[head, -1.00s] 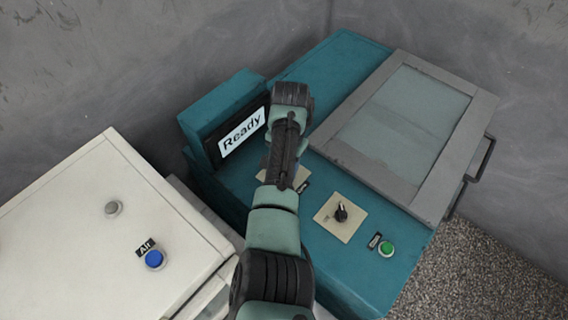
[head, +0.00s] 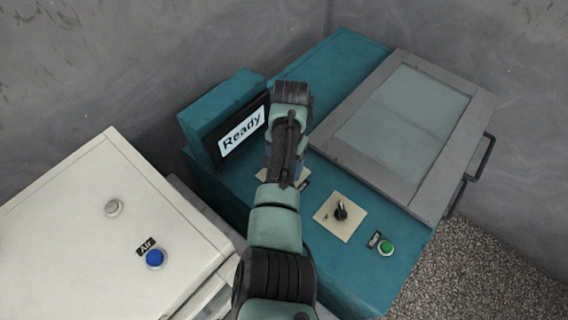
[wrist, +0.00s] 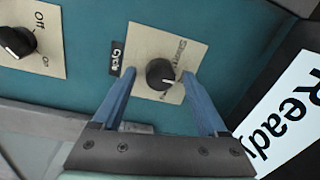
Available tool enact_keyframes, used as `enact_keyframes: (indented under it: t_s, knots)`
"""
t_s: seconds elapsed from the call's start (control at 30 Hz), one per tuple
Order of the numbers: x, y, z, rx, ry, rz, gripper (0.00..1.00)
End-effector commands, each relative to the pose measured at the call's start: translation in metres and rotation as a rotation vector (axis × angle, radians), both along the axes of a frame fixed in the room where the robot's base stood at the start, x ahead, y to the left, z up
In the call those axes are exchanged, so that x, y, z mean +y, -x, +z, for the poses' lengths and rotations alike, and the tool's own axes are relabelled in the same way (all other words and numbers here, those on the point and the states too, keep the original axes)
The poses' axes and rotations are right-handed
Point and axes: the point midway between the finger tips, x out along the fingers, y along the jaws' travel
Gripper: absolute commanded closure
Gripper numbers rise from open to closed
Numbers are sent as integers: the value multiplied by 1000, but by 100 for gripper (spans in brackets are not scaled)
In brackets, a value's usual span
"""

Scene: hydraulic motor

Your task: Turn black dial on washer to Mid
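The teal washer (head: 345,262) has two black dials on beige plates. In the wrist view the dial beside the "Cycle" label (wrist: 160,73) sits between and just beyond the blue fingertips of my gripper (wrist: 160,78). My gripper is open, with a gap on both sides of the dial. The white mark on this dial points right, and the plate's lettering is partly hidden and hard to read. In the head view my arm hides this dial; only part of its plate (head: 268,174) shows. The other dial, with Off and On lettering (wrist: 16,42), also shows in the head view (head: 341,211).
The screen (head: 240,132) reads "Ready". A green button (head: 386,247) is at the washer's front right. A grey-framed glass lid (head: 395,115) with a handle lies behind. A white cabinet (head: 75,215) with a blue "Air" button (head: 155,258) stands left.

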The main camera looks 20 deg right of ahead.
Motion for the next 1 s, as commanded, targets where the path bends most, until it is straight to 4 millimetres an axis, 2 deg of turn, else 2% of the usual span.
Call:
enact_keyframes:
  t_s: [0.17, 0.27, 0.37, 0.7, 0.83, 1.0]
  knots:
    - [0, 0, 1, 1, 1, 0, 24]
    - [0, 0, 8, 0, 1, 0, 24]
    - [-1, 0, 22, -3, 1, 0, 24]
    - [-4, 3, 96, -5, 1, -1, 24]
    - [-5, 4, 116, -4, 1, 0, 24]
    - [-5, 5, 128, 0, 0, 0, 24]
